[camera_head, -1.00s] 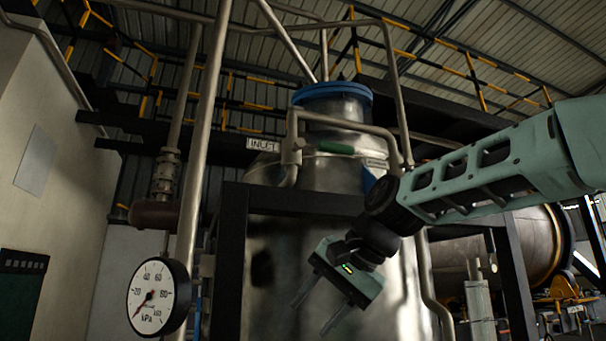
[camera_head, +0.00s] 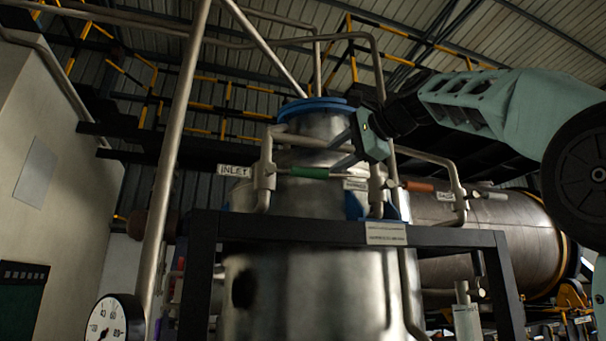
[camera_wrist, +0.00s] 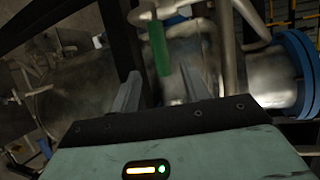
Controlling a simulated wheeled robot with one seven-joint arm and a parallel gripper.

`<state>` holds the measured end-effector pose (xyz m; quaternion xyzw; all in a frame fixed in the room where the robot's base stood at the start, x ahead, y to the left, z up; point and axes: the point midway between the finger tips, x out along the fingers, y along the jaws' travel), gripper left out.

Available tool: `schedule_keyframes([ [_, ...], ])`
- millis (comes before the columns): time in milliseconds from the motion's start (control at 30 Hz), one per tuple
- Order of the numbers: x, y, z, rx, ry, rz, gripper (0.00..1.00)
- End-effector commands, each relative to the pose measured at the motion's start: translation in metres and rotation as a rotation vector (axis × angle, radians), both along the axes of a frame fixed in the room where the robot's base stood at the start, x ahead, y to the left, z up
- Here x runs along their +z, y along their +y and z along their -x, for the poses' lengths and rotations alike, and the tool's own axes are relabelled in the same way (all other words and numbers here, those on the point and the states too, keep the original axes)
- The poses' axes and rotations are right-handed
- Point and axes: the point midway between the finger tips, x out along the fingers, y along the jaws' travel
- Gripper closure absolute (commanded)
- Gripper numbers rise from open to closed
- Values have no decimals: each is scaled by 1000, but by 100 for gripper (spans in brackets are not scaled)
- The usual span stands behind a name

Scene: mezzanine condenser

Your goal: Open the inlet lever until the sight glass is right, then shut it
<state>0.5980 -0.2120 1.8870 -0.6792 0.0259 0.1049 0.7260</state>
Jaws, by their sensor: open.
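The inlet lever has a green handle (camera_head: 309,172), lying about level beside the INLET label (camera_head: 234,170) on the pipework in front of the metal vessel. My gripper (camera_head: 334,152) is open and empty, up by the vessel's neck, close to the handle in the head view. In the wrist view the green handle (camera_wrist: 158,45) shows beyond and between the two fingertips of my gripper (camera_wrist: 160,73), with no clear contact. I cannot make out a sight glass or its level with certainty.
A dark frame (camera_head: 300,228) with a small plate crosses before the vessel (camera_head: 310,280). An orange-red handle (camera_head: 419,187) sits right of the green one, among bent pipes. A kPa gauge (camera_head: 106,322) is at lower left. A blue ring (camera_head: 317,106) tops the vessel.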

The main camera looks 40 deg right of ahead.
Motion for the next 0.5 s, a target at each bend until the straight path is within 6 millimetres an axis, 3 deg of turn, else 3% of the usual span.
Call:
schedule_keyframes([
  [300, -10, 8, -67, 1, 4, 0, 54],
  [500, -16, 12, -98, 1, 3, 1, 54],
])
